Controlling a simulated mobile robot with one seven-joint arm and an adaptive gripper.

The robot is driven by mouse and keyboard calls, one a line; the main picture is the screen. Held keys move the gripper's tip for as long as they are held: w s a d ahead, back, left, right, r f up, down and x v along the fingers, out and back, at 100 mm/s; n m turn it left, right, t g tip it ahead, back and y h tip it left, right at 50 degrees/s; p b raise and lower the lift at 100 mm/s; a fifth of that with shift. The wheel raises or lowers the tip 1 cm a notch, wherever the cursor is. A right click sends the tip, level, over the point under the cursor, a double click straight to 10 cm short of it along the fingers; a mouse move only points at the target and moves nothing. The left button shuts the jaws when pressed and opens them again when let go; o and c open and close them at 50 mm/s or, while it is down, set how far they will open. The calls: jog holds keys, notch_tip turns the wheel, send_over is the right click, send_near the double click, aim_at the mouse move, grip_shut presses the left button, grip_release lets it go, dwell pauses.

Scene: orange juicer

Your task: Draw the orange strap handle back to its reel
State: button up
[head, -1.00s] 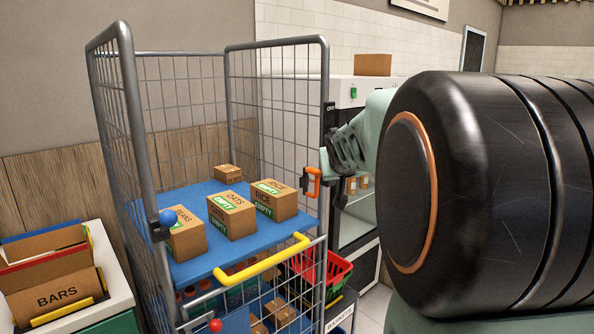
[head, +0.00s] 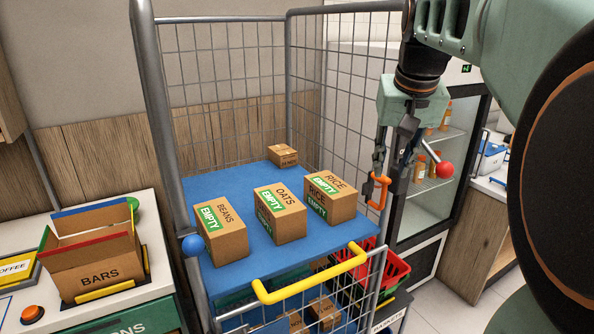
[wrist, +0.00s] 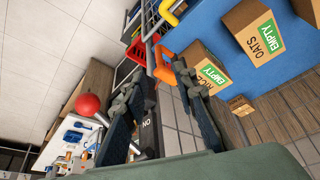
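The orange strap handle (head: 379,191) is a small open loop at the right front post of the wire cage trolley. In the wrist view the orange handle (wrist: 163,64) lies just beyond and between my fingertips. My gripper (head: 391,165) points down at that post, directly above the handle. In the wrist view my gripper (wrist: 160,78) has its two dark fingers spread, with a clear gap and nothing held. I cannot make out the strap or clearly identify the reel; the fingers cover part of the post.
The blue shelf (head: 230,183) carries several cartons, including the RICE box (head: 331,197) near the handle. A yellow bar (head: 310,274) crosses the front. A red ball (head: 445,169) sits right of my gripper. A glass-door cabinet (head: 440,200) stands behind. A red basket (head: 392,272) is below.

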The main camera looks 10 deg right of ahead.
aim_at(384, 191)
jog(key=x, duration=1)
jog(key=shift+p, duration=0.3)
grip_shut()
